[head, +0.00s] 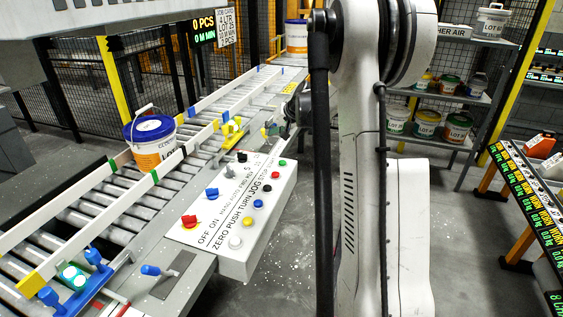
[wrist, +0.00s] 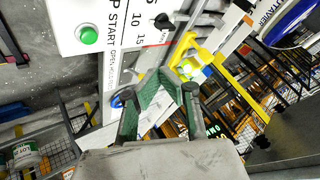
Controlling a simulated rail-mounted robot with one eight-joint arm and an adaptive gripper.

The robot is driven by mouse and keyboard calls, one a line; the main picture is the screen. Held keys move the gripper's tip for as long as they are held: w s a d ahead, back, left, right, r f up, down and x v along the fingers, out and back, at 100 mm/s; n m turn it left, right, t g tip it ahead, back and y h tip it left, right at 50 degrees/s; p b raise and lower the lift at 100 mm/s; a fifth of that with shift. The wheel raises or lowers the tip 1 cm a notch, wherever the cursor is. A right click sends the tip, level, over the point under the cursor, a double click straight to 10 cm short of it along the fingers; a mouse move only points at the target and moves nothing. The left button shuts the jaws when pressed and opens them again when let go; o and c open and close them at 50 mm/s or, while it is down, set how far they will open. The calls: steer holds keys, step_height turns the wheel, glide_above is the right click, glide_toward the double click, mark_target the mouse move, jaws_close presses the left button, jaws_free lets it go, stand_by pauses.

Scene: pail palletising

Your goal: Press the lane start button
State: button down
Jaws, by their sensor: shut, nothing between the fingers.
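The control box (head: 215,232) stands beside the conveyor in the head view, with knobs and a row of coloured buttons on its sloped top. In the wrist view, a round green button (wrist: 90,35) sits on a white panel beside the word START. My gripper (wrist: 165,92) has green-padded fingers, shut and empty. In that view the green button is up and left of the fingers, apart from them. In the head view my arm hides most of the gripper.
A roller conveyor (head: 110,206) carries a white-and-blue pail (head: 152,140); another pail (head: 296,35) stands at its far end. Yellow and blue fittings line its rails. A shelf (head: 440,93) with several pails is at the back right. A black knob (wrist: 164,21) is right of the green button.

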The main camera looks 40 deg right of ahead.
glide_above(283, 162)
step_height(283, 162, down, 4)
steer(key=shift+w+d+m, duration=0.1)
steer(key=shift+d+m, duration=0.05)
steer(key=shift+m, duration=0.25)
steer(key=shift+f+b, duration=2.15)
steer(key=shift+f, duration=2.25)
steer(key=shift+f+b, duration=0.4)
